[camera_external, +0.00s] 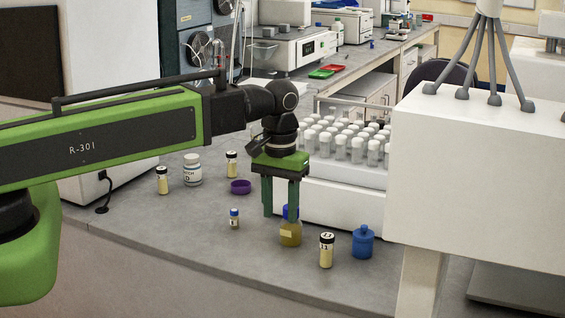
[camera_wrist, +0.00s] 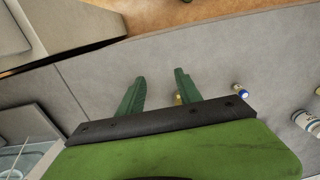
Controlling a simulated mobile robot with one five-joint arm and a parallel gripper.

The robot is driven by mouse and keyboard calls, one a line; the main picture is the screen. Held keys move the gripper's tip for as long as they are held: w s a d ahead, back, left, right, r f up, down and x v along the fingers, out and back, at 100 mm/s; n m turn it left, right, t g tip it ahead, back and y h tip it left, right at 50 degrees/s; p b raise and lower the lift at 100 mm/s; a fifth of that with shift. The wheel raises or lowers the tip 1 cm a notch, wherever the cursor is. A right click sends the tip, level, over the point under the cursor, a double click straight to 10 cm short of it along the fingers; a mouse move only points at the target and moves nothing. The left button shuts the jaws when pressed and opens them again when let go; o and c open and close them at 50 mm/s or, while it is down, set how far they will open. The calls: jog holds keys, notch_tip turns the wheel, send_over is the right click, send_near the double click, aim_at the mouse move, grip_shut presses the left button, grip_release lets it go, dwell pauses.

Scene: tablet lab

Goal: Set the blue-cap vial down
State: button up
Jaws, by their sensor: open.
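A vial with a blue cap and amber contents (camera_external: 290,233) stands upright on the grey bench in the external view. My gripper (camera_external: 281,210) points down, open, with its right finger overlapping the blue cap in that view. I cannot tell whether a finger touches it. In the wrist view my gripper (camera_wrist: 160,77) shows two green fingers apart, and a small yellowish patch (camera_wrist: 178,99) shows beside the right finger.
A black-cap vial (camera_external: 326,250) and a blue bottle (camera_external: 362,242) stand at the right. A white rack of capped tubes (camera_external: 345,208) is behind. A purple dish (camera_external: 240,187), a white jar (camera_external: 193,170) and two black-cap vials (camera_external: 163,181) are at the left.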

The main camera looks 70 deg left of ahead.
jog(key=s+d+m, duration=0.3)
jog(key=d+m, duration=0.6)
jog(key=d, duration=0.7)
jog(key=shift+d, duration=0.35)
notch_tip(320, 180, down, 8)
jog(key=b, duration=0.8)
jog(key=shift+f, duration=0.15)
